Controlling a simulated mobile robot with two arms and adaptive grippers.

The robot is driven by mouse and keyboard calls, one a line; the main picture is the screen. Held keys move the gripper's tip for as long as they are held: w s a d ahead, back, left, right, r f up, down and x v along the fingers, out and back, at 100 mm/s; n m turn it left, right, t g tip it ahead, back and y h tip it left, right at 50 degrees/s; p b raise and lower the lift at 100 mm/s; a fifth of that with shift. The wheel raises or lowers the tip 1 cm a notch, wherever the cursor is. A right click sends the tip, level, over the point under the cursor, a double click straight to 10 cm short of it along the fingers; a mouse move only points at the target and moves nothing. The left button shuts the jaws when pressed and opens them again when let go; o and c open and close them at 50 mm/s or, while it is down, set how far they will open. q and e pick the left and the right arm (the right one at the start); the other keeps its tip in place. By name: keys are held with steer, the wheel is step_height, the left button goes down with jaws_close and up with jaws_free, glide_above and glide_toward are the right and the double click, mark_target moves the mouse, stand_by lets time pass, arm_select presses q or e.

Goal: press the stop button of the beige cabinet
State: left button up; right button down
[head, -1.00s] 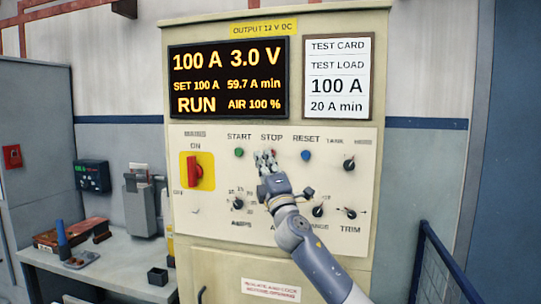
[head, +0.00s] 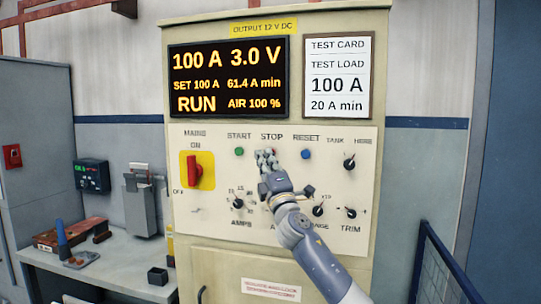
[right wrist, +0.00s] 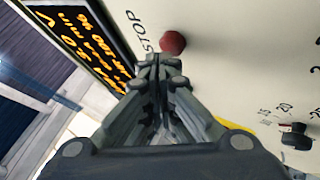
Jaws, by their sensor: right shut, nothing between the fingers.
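The beige cabinet (head: 276,20) stands in the middle of the head view. Its stop button (right wrist: 172,42) is a red round cap beside the word STOP in the right wrist view. In the head view the button is mostly hidden behind my fingers. My right gripper (head: 265,154) is shut and empty, its fingertips in front of the panel just under the STOP label. In the right wrist view the fingertips (right wrist: 160,65) are just short of the button; I cannot tell whether they touch it. The display (head: 227,78) reads RUN, 100 A and 3.0 V. My left gripper is not in view.
A green start button (head: 239,152) and a blue reset button (head: 306,154) flank the stop button. A red mains switch (head: 195,171) on yellow is at left, with several black knobs below. A bench (head: 115,272) stands left, a blue railing (head: 445,262) right.

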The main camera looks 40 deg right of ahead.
steer(key=shift+w+d, duration=0.25)
steer(key=shift+d, duration=0.15)
stand_by(0.8)
steer(key=shift+a, duration=0.15)
steer(key=shift+s+a, duration=0.55)
steer(key=shift+s, duration=0.05)
steer(key=shift+a, duration=0.1)
steer(key=shift+s+a+p, duration=0.8)
steer(key=shift+s+a, duration=0.8)
steer(key=shift+a, duration=0.2)
steer(key=shift+f, duration=0.1)
